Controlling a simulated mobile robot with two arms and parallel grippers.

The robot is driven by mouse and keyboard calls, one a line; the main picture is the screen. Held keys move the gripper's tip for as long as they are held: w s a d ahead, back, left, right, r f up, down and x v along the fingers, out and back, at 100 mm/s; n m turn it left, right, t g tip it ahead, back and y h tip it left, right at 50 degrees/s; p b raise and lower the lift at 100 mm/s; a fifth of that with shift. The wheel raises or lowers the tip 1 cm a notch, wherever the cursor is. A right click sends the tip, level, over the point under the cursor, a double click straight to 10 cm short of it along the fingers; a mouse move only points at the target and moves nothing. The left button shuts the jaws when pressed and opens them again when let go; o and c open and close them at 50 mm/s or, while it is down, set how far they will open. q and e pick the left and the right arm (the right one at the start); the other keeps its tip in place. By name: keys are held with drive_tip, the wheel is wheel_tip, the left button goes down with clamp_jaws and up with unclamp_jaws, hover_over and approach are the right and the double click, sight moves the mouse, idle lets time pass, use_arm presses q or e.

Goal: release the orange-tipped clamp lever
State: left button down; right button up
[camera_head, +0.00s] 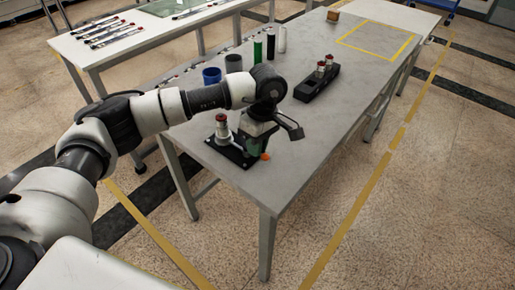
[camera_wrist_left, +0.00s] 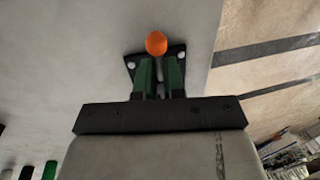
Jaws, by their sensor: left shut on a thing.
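The orange lever tip (camera_head: 265,156) shows low at the front of the clamp fixture, beside my left gripper. In the left wrist view the orange tip (camera_wrist_left: 156,43) sticks out just beyond the gripper fingers. The clamp's black base plate (camera_head: 229,151) is on the grey table, with a red-topped silver part (camera_head: 222,128) standing on it. My left gripper (camera_head: 258,150) points down over the plate's right side. In the wrist view its green fingers (camera_wrist_left: 159,75) are shut on the lever just behind the tip; the lever's shaft is mostly hidden between them. My right gripper is not in view.
A black block with red-topped parts (camera_head: 317,82) lies farther back. A blue cup (camera_head: 211,76), a grey cup (camera_head: 233,63) and green, black and white cylinders stand behind my arm. A yellow taped square (camera_head: 376,40) and small brown box (camera_head: 333,16) are at the far end. The table's right front is clear.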

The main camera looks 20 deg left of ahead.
use_arm(q)
drive_tip(key=c, duration=1.2)
unclamp_jaws()
drive_tip(key=shift+c, duration=0.2)
wheel_tip(320, 180, up, 11)
drive_tip(key=w, duration=0.2)
drive_tip(key=shift+d+f, duration=0.2)
drive_tip(key=shift+d, duration=0.25)
drive_tip(key=shift+s+f, duration=0.1)
drive_tip(key=shift+s, duration=0.05)
